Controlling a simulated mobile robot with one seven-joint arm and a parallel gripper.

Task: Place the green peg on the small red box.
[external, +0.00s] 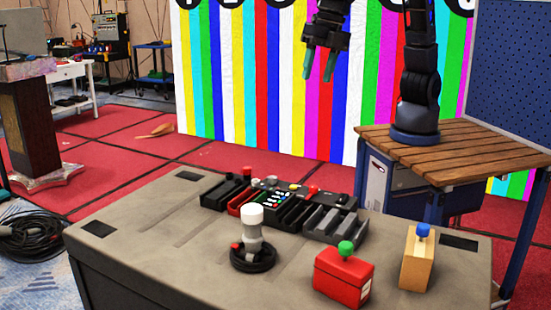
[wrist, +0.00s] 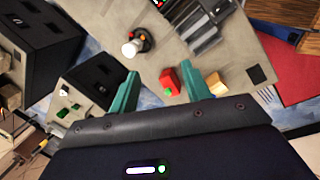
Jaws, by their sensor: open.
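The green peg (external: 346,248) has a rounded head and stands on top of the small red box (external: 343,276), near the front of the grey table. In the wrist view the green peg (wrist: 168,92) shows at the lower end of the red box (wrist: 169,78). My gripper (external: 318,76) is open and empty, high in the air in front of the striped wall, well above and apart from the box. In the wrist view the red box appears between the two green fingers of my gripper (wrist: 172,77), far below them.
A wooden block (external: 417,262) with a blue knob (external: 423,230) stands right of the red box. A white-topped post on a black round base (external: 253,258) stands to the left. Black control panels (external: 285,205) lie behind. The table's left part (external: 150,235) is clear.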

